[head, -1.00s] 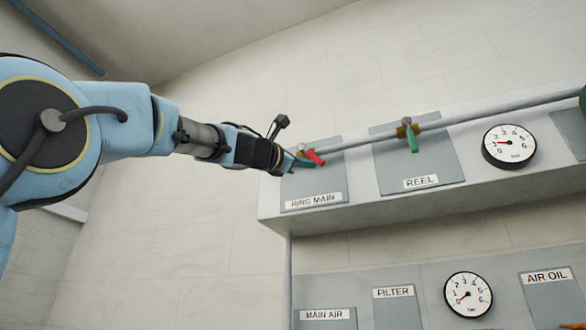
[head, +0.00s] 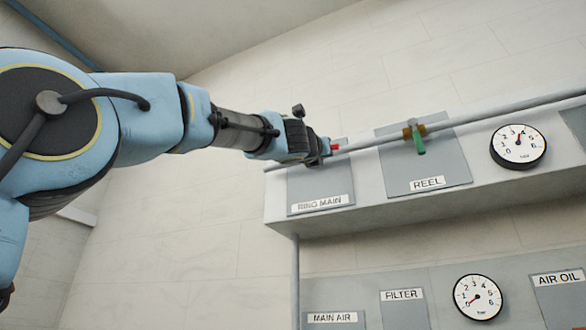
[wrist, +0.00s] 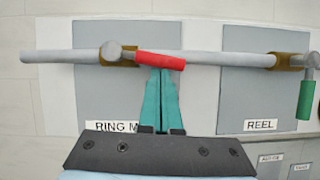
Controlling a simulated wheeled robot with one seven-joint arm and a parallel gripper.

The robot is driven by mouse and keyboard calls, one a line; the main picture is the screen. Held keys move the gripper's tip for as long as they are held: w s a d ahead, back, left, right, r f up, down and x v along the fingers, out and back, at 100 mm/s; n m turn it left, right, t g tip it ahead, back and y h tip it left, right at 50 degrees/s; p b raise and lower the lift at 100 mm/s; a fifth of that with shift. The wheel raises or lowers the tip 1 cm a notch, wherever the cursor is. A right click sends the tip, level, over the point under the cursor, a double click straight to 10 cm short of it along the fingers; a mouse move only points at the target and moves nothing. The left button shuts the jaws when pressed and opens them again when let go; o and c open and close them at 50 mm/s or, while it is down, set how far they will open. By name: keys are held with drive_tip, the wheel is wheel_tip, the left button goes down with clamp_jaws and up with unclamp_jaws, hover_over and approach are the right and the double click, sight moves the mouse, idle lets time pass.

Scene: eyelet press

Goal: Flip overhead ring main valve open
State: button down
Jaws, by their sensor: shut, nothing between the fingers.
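The ring main valve's red handle (wrist: 160,61) lies nearly along the grey overhead pipe (wrist: 210,57), pointing right from its pivot and brass body (wrist: 118,52). In the head view my gripper (head: 322,150) hides most of the valve. The RING MAIN label (head: 320,203) is on the panel below.
The reel valve's green handle (head: 419,144) hangs down across the pipe to the right; it also shows in the wrist view (wrist: 305,99). A gauge (head: 518,146) farther right reads about midscale. The ledge (head: 400,206) juts out under the panels. Open wall lies to the left.

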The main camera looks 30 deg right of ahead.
drive_tip(key=shift+s+r+n+t+y, duration=0.2)
drive_tip(key=shift+r+n+t+y, duration=0.25)
drive_tip(key=shift+n, duration=0.55)
drive_tip(key=shift+f, duration=0.15)
drive_tip(key=s+a+f+b, duration=0.4)
drive_tip(key=a+f+b, duration=0.3)
drive_tip(key=f+b, duration=0.1)
idle(0.6)
